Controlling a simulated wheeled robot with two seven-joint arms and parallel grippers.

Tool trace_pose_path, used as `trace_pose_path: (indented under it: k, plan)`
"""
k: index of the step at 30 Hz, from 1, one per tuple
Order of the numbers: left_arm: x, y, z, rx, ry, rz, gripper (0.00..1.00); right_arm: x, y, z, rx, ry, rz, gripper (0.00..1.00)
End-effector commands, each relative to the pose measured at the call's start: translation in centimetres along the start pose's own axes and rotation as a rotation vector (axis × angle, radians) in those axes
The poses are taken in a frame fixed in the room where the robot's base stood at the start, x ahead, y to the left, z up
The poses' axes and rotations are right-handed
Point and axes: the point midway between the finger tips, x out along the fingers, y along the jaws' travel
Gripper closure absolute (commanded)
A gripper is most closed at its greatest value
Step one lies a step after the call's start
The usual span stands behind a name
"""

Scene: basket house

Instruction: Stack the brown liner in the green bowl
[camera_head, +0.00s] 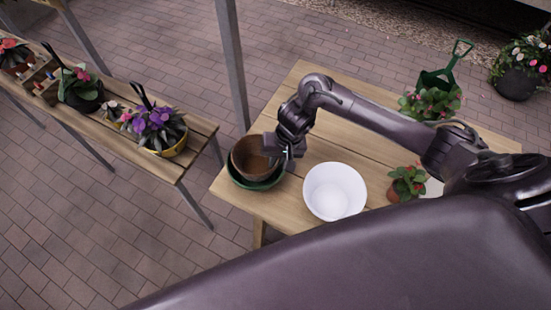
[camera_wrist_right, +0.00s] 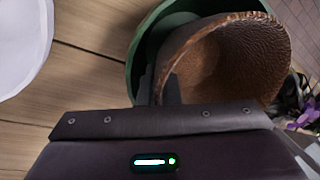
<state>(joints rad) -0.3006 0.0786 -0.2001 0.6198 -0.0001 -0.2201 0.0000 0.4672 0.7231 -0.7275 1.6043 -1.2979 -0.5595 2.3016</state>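The brown liner (camera_head: 250,158) is a rough bowl-shaped cup sitting in the mouth of the green bowl (camera_head: 236,182) at the table's left end. In the right wrist view the liner (camera_wrist_right: 220,62) looks tilted and off-centre, with the green bowl's rim (camera_wrist_right: 138,50) showing on its left and above it. My right gripper (camera_head: 287,155) is at the liner's right side. In the right wrist view its fingers (camera_wrist_right: 158,90) are close together, one on each side of the liner's wall, shut on it. Whether the liner touches the bowl's bottom is hidden. My left gripper is not in view.
A white bowl (camera_head: 335,191) stands just right of the green bowl on the wooden table (camera_head: 300,224). A small potted plant (camera_head: 407,184) and a green planter (camera_head: 434,82) are further right. A bench (camera_head: 190,154) with flower pots stands left, across a gap.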

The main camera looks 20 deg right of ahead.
Motion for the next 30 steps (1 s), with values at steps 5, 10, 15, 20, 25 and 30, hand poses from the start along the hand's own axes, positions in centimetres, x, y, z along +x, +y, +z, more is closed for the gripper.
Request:
trace_pose_path:
  k: [5, 10, 15, 20, 25, 30]
  plan:
    - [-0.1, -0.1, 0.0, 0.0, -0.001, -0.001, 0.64, 0.5, 0.1, 0.1, -0.001, -0.001, 0.0, 1.0]
    - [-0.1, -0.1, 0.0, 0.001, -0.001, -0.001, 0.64, 1.0, 0.2, 0.1, 0.001, -0.001, 0.001, 1.0]
    - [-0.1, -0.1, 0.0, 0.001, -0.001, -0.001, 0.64, 1.1, 0.3, 0.0, 0.0, -0.001, 0.001, 0.91]
    - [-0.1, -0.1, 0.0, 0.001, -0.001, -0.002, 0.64, 1.1, 0.3, 0.0, 0.0, -0.001, 0.001, 0.87]
    - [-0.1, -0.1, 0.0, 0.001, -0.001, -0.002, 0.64, 0.8, 0.2, 0.0, 0.0, 0.001, 0.0, 0.87]
    - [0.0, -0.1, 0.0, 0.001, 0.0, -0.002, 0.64, -1.4, -0.1, -0.1, -0.003, 0.003, -0.002, 0.87]
